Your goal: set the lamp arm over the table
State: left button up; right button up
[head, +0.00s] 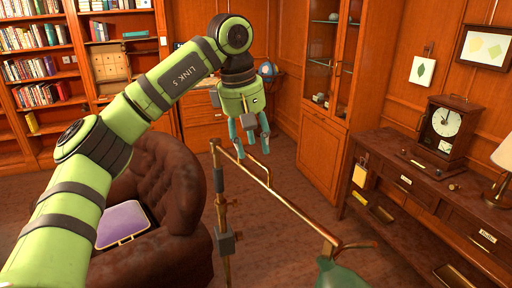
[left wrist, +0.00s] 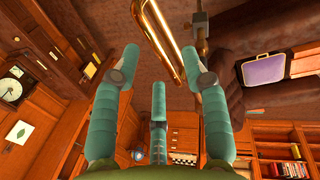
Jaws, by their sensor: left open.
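The lamp arm (head: 292,208) is a long brass bar that runs from the top of an upright brass stand (head: 223,240) toward the lower right. A green shade (head: 340,277) at its far end is cut off by the picture's bottom edge. My left gripper (head: 250,150) hangs fingers down, close above the bar near the stand. Its teal fingers are spread and empty. In the left wrist view the brass bar (left wrist: 163,38) passes between the two front fingertips; I cannot tell whether they touch it. My right gripper is out of view. No separate table shows clearly near the lamp.
A brown tufted armchair (head: 165,190) with a lilac case (head: 122,223) stands left of the lamp. A wooden sideboard (head: 400,203) with a clock (head: 445,124) and table lamp (head: 503,160) lines the right wall. A glazed cabinet (head: 322,120) stands behind. Some floor between is clear.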

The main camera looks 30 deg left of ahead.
aim_at(255, 159)
pick_arm(q)
jog(key=w+f, duration=0.1)
jog(key=f, duration=0.2)
jog(key=shift+w+p, duration=0.3)
jog(key=shift+w, duration=0.05)
jog(key=shift+s+d, duration=0.1)
jog(key=shift+s, duration=0.25)
jog(key=shift+w, duration=0.15)
grip_shut()
